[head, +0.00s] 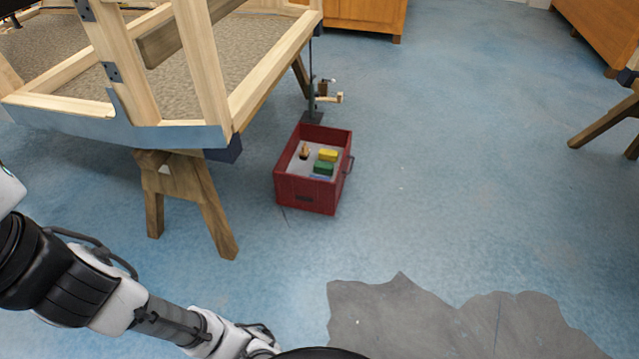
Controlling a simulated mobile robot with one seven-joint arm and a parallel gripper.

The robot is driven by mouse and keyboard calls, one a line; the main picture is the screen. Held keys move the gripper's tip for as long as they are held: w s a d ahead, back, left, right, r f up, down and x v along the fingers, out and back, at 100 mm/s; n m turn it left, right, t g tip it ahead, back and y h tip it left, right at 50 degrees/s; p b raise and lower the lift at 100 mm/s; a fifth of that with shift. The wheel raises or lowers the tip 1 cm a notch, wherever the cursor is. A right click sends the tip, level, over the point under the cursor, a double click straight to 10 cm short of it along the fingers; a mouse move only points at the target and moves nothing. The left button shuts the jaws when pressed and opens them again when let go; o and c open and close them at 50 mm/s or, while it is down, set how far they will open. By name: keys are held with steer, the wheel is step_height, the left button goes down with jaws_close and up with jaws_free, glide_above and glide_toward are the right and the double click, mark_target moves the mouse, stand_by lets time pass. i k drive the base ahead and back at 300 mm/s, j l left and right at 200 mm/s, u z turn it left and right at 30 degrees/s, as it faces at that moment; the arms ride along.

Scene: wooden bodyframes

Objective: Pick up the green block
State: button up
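The green block (323,168) lies inside a red box (305,193) on the blue floor, near the middle of the head view. A yellow block (328,155) lies just behind it, and a blue thing (321,177) shows partly at its front, mostly hidden by the box's front wall. A small brown and tan object (304,151) stands at the left inside the box. My arm reaches in from the lower left, well short of the box. My gripper is not visible.
A wooden frame (206,75) on sawhorses (187,190) stands to the left, close to the box. A dark stand (312,95) rises behind the box. Wooden cabinets (365,15) are at the back. Floor in front and right is clear, with a grey patch (440,325) near me.

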mark_target(321, 168)
steer(key=i+u, duration=0.1)
steer(key=u, duration=0.3)
steer(key=i+l+u, duration=0.4)
steer(key=l, duration=0.15)
steer(key=l+u, duration=0.2)
steer(key=i+l, duration=0.15)
steer(key=l, duration=0.2)
steer(key=i+l+u, duration=0.15)
steer(key=l, duration=0.2)
steer(key=i+l, duration=0.15)
steer(key=l, duration=0.2)
steer(key=i+l, duration=0.15)
steer(key=l, duration=0.2)
steer(key=i+l, duration=0.1)
steer(key=l, duration=0.25)
steer(key=i+l, duration=0.15)
steer(key=l, duration=0.2)
steer(key=i+l, duration=0.1)
steer(key=l, duration=0.3)
steer(key=i+l+u, duration=0.1)
steer(key=l, duration=0.25)
